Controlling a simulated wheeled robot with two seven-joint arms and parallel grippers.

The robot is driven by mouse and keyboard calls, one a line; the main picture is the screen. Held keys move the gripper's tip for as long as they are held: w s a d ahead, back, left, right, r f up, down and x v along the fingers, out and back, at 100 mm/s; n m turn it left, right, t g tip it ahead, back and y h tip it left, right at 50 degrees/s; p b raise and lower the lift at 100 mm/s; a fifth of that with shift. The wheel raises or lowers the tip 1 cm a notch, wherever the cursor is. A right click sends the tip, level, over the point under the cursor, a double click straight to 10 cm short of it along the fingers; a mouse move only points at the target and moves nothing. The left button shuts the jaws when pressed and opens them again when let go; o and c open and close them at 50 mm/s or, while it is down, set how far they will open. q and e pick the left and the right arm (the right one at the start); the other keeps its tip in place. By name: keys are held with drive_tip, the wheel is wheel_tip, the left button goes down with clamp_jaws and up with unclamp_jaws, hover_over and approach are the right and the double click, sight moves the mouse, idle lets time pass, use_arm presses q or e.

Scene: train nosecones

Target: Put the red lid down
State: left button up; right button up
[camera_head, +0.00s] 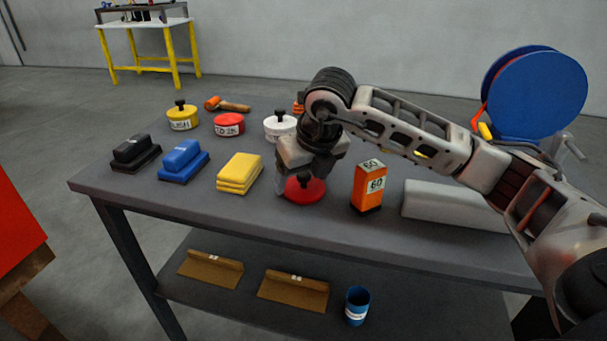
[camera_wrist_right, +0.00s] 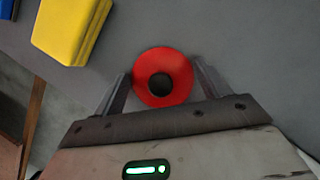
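The red lid (camera_head: 304,191) is a round disc with a dark knob, at the front middle of the grey table (camera_head: 240,205). It appears to lie flat on the tabletop. My right gripper (camera_head: 300,180) points down over it and hides part of its back. In the right wrist view the red lid (camera_wrist_right: 178,66) sits between the two spread fingers of my right gripper (camera_wrist_right: 160,70). The fingers stand wide of the dark knob, one on each side of the disc. My left gripper is not in view.
An orange box (camera_head: 369,188) stands right of the lid, a yellow stack (camera_head: 240,172) left. Blue (camera_head: 183,160) and black (camera_head: 135,152) blocks lie farther left. A red tin (camera_head: 229,124), a yellow tin (camera_head: 182,120) and a white tin (camera_head: 279,127) stand behind.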

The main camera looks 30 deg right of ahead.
drive_tip(key=o, duration=0.3)
drive_tip(key=shift+r, duration=0.25)
drive_tip(key=v, duration=1.1)
drive_tip(key=shift+s+r+p, duration=0.15)
drive_tip(key=shift+r+p, duration=0.25)
drive_tip(key=shift+p, duration=0.05)
